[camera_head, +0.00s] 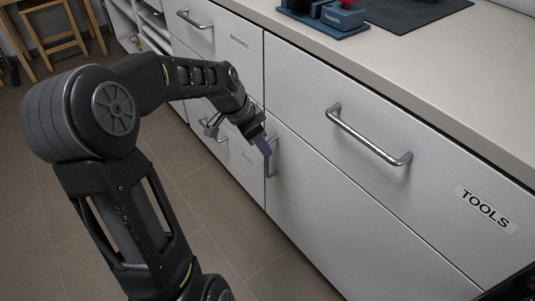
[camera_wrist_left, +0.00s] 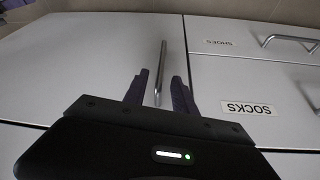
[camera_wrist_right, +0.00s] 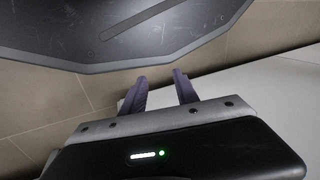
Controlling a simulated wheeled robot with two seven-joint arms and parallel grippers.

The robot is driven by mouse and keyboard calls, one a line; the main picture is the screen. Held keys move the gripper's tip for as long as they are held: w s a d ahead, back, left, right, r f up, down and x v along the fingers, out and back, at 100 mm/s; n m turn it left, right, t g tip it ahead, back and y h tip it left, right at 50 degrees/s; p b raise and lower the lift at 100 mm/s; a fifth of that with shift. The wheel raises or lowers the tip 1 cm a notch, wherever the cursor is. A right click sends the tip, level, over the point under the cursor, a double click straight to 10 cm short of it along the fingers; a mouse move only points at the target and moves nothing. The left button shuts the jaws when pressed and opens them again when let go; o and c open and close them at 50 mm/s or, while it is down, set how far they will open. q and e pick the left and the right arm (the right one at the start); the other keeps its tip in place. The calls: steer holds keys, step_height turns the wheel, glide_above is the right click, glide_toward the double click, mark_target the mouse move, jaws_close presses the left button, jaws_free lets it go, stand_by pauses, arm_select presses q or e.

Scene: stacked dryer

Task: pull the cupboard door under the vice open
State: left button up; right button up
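The white cupboard door (camera_head: 330,215) is closed, below the TOOLS drawer (camera_head: 380,110) and the blue vice (camera_head: 342,16) on the counter. Its upright metal bar handle (camera_head: 271,160) is near the door's left edge. My left gripper (camera_head: 264,143) is at the handle's upper part. In the left wrist view the handle (camera_wrist_left: 161,68) runs between the two purple fingers of the left gripper (camera_wrist_left: 160,92), with gaps on both sides. I cannot tell whether a finger touches it. My right gripper (camera_wrist_right: 160,90) is open and empty in the right wrist view.
A dark mat (camera_head: 410,12) lies on the counter. Wooden stools (camera_head: 55,38) stand far left. The tiled floor (camera_head: 215,240) before the door is clear.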

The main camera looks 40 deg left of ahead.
arm_select(q)
steer(key=b+x, duration=0.1)
steer(key=x, duration=0.4)
jaws_close()
stand_by(1.4)
